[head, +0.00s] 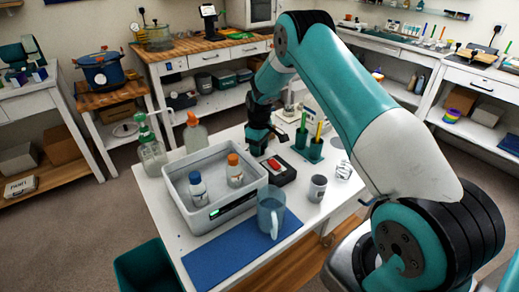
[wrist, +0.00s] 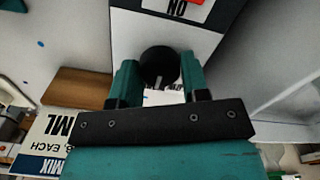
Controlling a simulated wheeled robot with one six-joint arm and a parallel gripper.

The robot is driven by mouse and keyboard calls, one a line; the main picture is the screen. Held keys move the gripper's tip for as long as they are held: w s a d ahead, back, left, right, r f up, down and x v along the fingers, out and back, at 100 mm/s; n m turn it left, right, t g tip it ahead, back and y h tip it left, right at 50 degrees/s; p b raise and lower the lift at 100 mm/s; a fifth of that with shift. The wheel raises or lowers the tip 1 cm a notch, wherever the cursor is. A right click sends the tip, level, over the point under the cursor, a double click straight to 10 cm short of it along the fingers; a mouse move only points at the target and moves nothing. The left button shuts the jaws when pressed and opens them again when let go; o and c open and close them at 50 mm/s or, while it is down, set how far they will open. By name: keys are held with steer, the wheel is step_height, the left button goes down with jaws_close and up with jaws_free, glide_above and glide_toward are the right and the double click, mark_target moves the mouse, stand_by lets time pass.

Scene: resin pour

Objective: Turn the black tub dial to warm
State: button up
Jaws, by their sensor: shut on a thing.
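The black dial (wrist: 159,63) shows in the wrist view as a round knob with a pale mark on its near side. My gripper (wrist: 158,78) is shut on it, one teal finger on each side. In the head view my gripper (head: 258,148) points down by a black box (head: 284,173) with a red top, to the right of the tub. The dial is hidden there. The pale tub (head: 207,218) holds a blue-capped bottle (head: 198,188) and an orange-capped bottle (head: 235,171). I cannot read the dial's setting.
A sign with "ON" (wrist: 177,9) and a red patch lies beyond the dial. A clear jug (head: 270,216), a grey cup (head: 317,188) and a green pen holder (head: 308,149) stand nearby. A blue mat (head: 228,258) lies along the table's front.

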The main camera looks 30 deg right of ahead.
stand_by(0.3)
steer(key=shift+r, duration=0.1)
steer(key=o, duration=0.9)
step_height(320, 180, up, 17)
steer(key=b, duration=0.2)
steer(key=shift+r+b, duration=0.15)
steer(key=shift+b, duration=0.25)
